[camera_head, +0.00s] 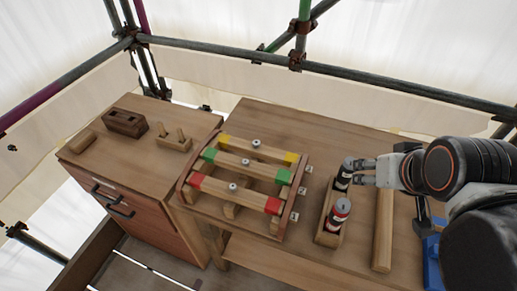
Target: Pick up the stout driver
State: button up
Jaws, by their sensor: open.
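Two upright driver-like tools stand in a narrow wooden rack (328,239) on the workbench. The rear one is a dark tool with a pale band and grey top (343,176). The front one is a red, black and white tool with a grey top (337,215), and it looks a little thicker. I cannot tell for sure which is the stout driver. My gripper (357,172) is open and comes in from the right, with its fingertips at the upper part of the rear tool. Whether they touch it is unclear. The tools' lower ends are hidden in the rack.
A wooden frame (185,192) with red, green and yellow-ended bars stands left of the rack. A wooden roller (383,232) lies to the right, near a blue object (431,262). A drawer cabinet (95,158) at left bears small wooden blocks. Scaffold poles (230,52) run behind.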

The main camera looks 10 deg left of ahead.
aim_at(344, 176)
jog(key=k+j, duration=1.1)
jog(key=j, duration=0.2)
jog(key=l, duration=0.25)
